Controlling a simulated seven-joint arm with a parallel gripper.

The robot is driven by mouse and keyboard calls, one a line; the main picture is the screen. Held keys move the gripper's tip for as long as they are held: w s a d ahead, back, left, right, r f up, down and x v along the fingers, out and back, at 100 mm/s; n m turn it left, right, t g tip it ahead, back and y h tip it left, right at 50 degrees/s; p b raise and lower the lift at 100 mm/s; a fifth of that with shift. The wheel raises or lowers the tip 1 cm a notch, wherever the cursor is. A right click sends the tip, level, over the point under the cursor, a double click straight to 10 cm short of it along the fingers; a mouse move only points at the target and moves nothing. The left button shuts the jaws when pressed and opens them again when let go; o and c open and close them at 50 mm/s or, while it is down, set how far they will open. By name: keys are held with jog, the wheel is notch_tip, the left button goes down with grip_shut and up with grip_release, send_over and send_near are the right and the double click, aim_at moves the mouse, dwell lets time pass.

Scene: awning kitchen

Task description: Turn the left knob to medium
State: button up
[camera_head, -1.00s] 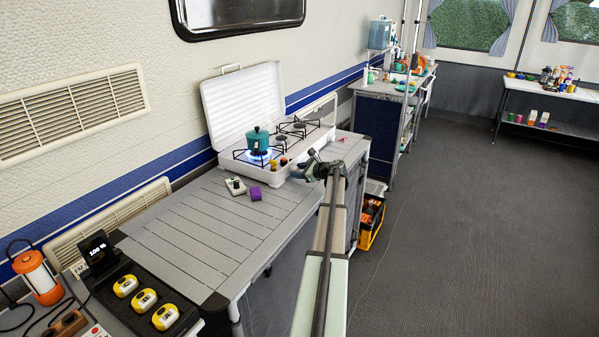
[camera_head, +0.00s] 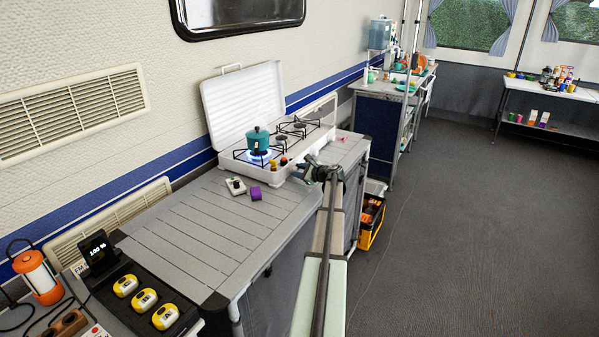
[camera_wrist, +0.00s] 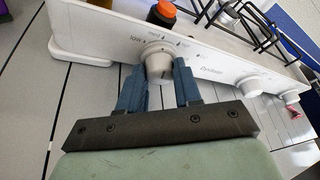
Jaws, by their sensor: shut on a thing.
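The white camping stove (camera_head: 240,107) stands open on the grey slatted table. In the wrist view, its left knob (camera_wrist: 157,62) is a round pale knob on the front panel (camera_wrist: 205,45), with small printed marks above it. My gripper (camera_wrist: 160,82) has its two blue fingers on either side of this knob and is shut on it. In the head view, my gripper (camera_head: 305,170) is at the stove's front, where it hides the knob. A blue flame burns under a teal pot (camera_head: 258,140) on the left burner. The exact knob setting is too small to read.
Further knobs (camera_wrist: 248,86) sit to the right on the panel. An orange-capped item (camera_wrist: 162,13) stands on the stove just behind the left knob. A small white device (camera_head: 236,186) and a purple block (camera_head: 256,193) lie on the table before the stove. The table's left part is clear.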

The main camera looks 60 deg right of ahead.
dwell(0.3)
jog(key=o, duration=1)
jog(key=shift+o, duration=0.2)
jog(key=shift+s, duration=0.1)
jog(key=v, duration=1.3)
jog(key=shift+s+a+r, duration=0.15)
jog(key=shift+s, duration=0.05)
jog(key=shift+s, duration=0.1)
